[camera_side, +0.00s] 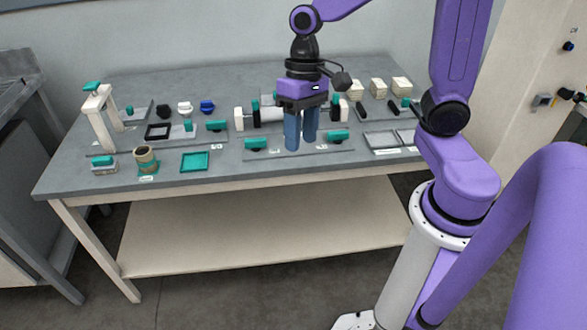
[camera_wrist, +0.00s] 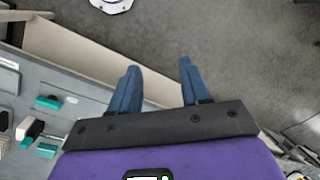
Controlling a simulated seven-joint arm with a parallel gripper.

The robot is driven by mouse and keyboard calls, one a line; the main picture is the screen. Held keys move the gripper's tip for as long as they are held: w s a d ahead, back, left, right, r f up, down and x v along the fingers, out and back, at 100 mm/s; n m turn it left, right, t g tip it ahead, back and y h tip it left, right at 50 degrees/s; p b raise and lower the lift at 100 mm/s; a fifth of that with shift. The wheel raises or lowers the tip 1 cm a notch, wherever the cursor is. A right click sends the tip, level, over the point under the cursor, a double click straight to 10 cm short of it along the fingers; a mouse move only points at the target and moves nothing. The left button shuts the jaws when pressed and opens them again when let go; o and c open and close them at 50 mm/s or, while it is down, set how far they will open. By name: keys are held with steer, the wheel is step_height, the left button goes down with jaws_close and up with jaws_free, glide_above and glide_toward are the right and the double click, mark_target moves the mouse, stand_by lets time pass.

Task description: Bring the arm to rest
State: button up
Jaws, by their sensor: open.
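My gripper (camera_side: 300,130) has two blue fingers pointing down. In the side view it hangs over the front middle of the grey workbench (camera_side: 240,172), between two teal-handled pieces. In the wrist view the fingers (camera_wrist: 156,85) are spread apart with nothing between them. Past them I see the bench's front edge and the floor. The fingertips look above the bench top; whether they touch anything is hard to tell in the side view.
A roller unit (camera_side: 268,114) stands behind the gripper. A kraft roll (camera_side: 145,158), a teal tray (camera_side: 195,161) and a white gantry (camera_side: 100,117) are at left. Cream blocks (camera_side: 378,86) and a grey tray (camera_side: 381,140) are at right. Open floor (camera_wrist: 240,50) lies before the bench.

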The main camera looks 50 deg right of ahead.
steer(key=s+d+n+t+h, duration=0.1)
steer(key=s+d+n+h, duration=0.1)
steer(key=s+n, duration=1.1)
steer(key=shift+s+d+f+t, duration=0.3)
steer(key=shift+d+f, duration=0.1)
steer(key=shift+d, duration=0.05)
